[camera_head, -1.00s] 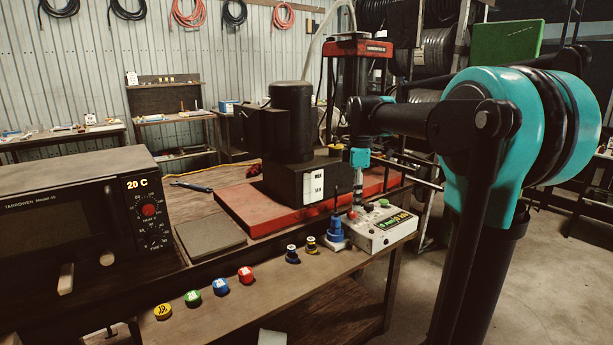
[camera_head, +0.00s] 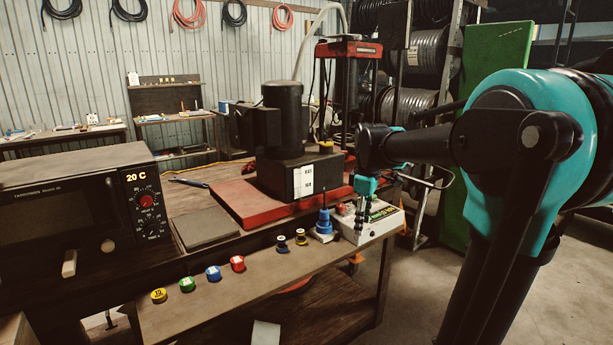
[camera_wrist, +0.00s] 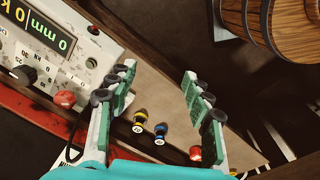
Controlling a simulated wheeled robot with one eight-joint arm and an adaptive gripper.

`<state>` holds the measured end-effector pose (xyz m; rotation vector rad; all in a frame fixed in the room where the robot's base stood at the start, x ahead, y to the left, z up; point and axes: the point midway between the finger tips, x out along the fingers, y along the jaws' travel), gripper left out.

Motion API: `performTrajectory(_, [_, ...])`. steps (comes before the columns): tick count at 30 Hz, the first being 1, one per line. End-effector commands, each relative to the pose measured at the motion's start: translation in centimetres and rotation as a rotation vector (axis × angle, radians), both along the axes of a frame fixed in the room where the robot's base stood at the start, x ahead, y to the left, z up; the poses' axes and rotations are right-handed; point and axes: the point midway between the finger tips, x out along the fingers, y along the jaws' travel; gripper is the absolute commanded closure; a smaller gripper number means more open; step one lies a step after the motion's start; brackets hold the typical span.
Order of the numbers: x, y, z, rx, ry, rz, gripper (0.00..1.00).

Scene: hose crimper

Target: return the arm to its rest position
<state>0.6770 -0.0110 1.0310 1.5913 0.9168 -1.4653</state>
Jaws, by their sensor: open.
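My gripper (camera_head: 361,222) is at the end of my arm, in front of the white control box (camera_head: 385,222) in the head view. In the wrist view my gripper (camera_wrist: 158,88) is open, its two green-and-grey padded fingers wide apart with nothing between them. The arm reaches in from the right, with its teal joint (camera_head: 530,130) large at the right edge. The control box (camera_wrist: 55,45) also shows in the wrist view, with its lit green display at upper left. Whether the fingers touch the box is unclear.
Small spools (camera_head: 282,243) and coloured caps (camera_head: 213,273) line the bench shelf (camera_head: 230,300). A blue fitting (camera_head: 324,223) stands beside the control box. The crimper (camera_head: 285,135) sits on a red base behind. A wooden barrel (camera_wrist: 285,25) shows in the wrist view. Open floor lies at right.

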Motion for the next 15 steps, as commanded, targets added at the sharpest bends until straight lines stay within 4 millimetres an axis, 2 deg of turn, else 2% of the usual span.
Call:
performTrajectory(5, [-3.1,-0.8,-4.3,0.025,-0.054,-0.212,0.49])
performTrajectory(8, [-5.7,-1.3,-7.5,0.052,-0.095,-0.372,0.49])
performTrajectory(12, [-10.9,-2.2,-13.1,0.116,-0.167,-0.668,0.49])
performTrajectory(15, [-14.5,-2.6,-16.5,0.168,-0.209,-0.857,0.49])
